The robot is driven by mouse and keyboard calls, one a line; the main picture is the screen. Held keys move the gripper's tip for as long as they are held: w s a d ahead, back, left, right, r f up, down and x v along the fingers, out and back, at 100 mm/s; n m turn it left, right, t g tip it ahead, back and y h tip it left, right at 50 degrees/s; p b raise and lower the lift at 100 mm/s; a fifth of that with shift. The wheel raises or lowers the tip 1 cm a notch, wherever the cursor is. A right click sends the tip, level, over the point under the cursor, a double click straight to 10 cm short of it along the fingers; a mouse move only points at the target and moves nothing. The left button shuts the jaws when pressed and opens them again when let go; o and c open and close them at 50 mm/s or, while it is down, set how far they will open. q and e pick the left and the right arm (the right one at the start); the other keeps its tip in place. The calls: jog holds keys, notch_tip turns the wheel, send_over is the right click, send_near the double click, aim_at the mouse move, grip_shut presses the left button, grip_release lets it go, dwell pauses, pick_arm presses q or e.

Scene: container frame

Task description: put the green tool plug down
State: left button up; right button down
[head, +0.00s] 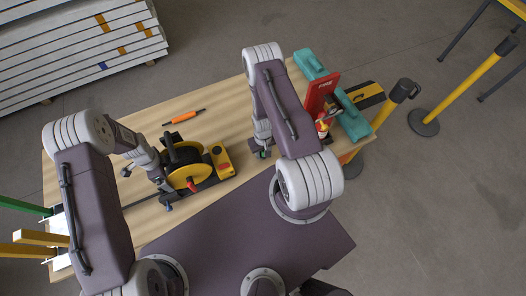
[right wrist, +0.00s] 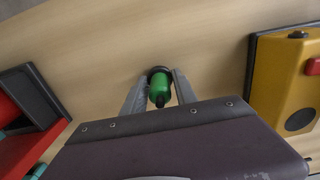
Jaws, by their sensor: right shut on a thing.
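The green tool plug (right wrist: 159,92) has a green body with dark ends. In the right wrist view it is between the two fingers of my right gripper (right wrist: 158,96), which is shut on it. Bare wood lies behind it; I cannot tell whether it touches the tabletop. In the head view a bit of the plug's green (head: 263,154) shows at my right gripper (head: 262,150), over the table's middle. My left gripper (head: 166,187) is beside the yellow-and-black reel device (head: 187,177); its fingers are too small to read.
The wooden table (head: 225,105) has free room at its back middle, around an orange-and-black tool (head: 184,117). A red stand (head: 321,93) and a teal case (head: 313,65) are at the right. A yellow box (head: 220,158) adjoins the reel device. A yellow-and-black post (head: 394,97) stands past the right edge.

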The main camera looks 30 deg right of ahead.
jog(key=shift+f, duration=0.25)
jog(key=c, duration=1)
grip_release()
jog(key=shift+o, duration=0.2)
notch_tip(320, 180, up, 13)
jog(key=shift+r, duration=0.1)
jog(key=shift+w+a+r, duration=0.1)
jog(key=shift+w+r, duration=0.05)
jog(key=shift+r, duration=0.15)
jog(key=s+a+r, duration=0.2)
jog(key=a+r, duration=0.2)
jog(key=r, duration=0.5)
jog(key=s+a+r+n+t, duration=0.1)
jog(key=s+a+r, duration=0.2)
jog(key=r, duration=0.7)
jog(key=shift+a+n, duration=0.3)
jog(key=shift+a, duration=0.7)
